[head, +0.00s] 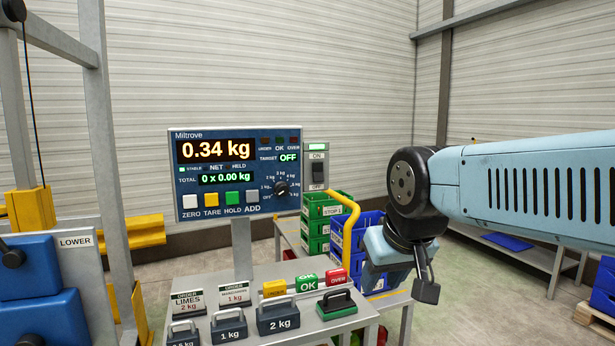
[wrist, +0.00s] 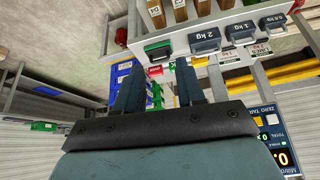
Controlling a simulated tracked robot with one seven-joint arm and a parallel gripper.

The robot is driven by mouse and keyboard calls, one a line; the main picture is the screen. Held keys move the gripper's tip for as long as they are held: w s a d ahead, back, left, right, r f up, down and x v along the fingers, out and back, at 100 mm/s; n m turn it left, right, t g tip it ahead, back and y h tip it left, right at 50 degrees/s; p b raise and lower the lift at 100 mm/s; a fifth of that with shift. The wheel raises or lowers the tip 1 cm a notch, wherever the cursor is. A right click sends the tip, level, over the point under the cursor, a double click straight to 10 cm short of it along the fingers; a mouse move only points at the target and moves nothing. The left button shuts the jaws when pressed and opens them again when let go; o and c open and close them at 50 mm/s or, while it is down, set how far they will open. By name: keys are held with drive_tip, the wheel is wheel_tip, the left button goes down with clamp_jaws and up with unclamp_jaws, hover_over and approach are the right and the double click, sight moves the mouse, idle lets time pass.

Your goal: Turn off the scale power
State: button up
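The scale panel (head: 239,205) is dark blue and reads 0.34 kg, with 0 x 0.00 kg below. A grey power box (head: 316,201) is fixed at its right side. The box has a dark rocker switch (head: 318,172) between the ON and OFF labels and a lit green lamp (head: 317,147). My gripper (wrist: 158,78) is open and empty, its two dark fingers apart. In the head view it hangs to the right of the switch, clear of it. The wrist view is upside down and shows part of the panel (wrist: 275,137) at lower right; I cannot see the switch there.
Green crates (head: 318,238) and blue crates stand behind, with a yellow rail (head: 347,222) near the switch. Free air lies between gripper and panel.

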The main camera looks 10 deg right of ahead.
drive_tip(key=w+d+r+m, duration=0.1)
drive_tip(key=w, duration=0.1)
drive_tip(key=w+d+r+m+t+h, duration=0.1)
drive_tip(key=w+m, duration=0.1)
drive_tip(key=w+d+r+m+t, duration=0.1)
drive_tip(key=w+d, duration=0.1)
drive_tip(key=w, duration=0.1)
drive_tip(key=shift+m+h, duration=0.4)
clamp_jaws()
drive_tip(key=w+r+m+t+y, duration=0.1)
drive_tip(key=w+r+m+t, duration=0.2)
drive_tip(key=w+m, duration=0.3)
drive_tip(key=w+r+m+t+y, duration=0.2)
drive_tip(key=w+r+m, duration=0.3)
drive_tip(key=w, duration=1.1)
drive_tip(key=shift+w+r+m+t+y, duration=0.35)
drive_tip(key=shift+r+m+t, duration=0.1)
drive_tip(key=shift+t, duration=0.45)
